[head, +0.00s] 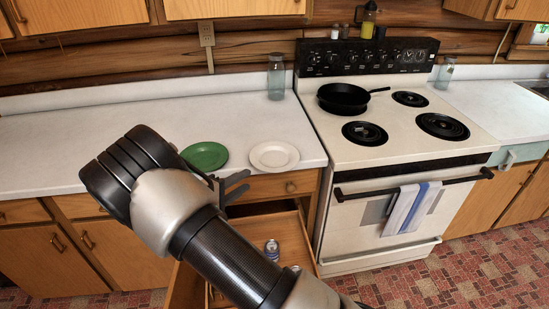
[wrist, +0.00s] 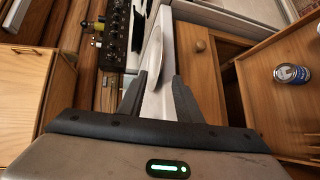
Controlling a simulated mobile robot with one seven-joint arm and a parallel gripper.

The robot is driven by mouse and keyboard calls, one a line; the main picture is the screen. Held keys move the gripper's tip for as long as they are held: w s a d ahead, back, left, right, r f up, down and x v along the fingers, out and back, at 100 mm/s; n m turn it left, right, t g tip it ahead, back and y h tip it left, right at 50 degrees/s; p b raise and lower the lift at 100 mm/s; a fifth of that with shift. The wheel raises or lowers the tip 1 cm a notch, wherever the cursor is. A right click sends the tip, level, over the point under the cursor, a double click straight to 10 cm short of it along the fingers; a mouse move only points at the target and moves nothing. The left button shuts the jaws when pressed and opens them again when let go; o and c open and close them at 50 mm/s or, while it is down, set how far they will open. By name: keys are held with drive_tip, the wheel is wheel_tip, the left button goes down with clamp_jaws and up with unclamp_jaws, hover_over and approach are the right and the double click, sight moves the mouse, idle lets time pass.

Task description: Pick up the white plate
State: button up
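The white plate (head: 274,155) lies flat on the counter near its front edge, just left of the stove. In the wrist view the plate (wrist: 155,52) appears nearly edge-on, just ahead of the fingertips and in line with the gap between them. My gripper (head: 250,180) is open and empty at the counter's front edge, just left of and in front of the plate. In the wrist view my gripper (wrist: 160,76) has its two fingers apart. I cannot tell whether either finger touches the plate.
A green plate (head: 206,155) lies left of the white plate, partly behind my arm. A glass jar (head: 276,78) stands behind. An open drawer (head: 292,228) below holds a can (head: 272,250). The stove (head: 412,140) carries a black pan (head: 342,97).

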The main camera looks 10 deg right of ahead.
sight(265, 169)
drive_tip(key=x, duration=1)
drive_tip(key=shift+w+d, duration=0.25)
drive_tip(key=shift+d, duration=0.05)
drive_tip(key=shift+c, duration=0.5)
clamp_jaws()
drive_tip(key=shift+r, duration=0.1)
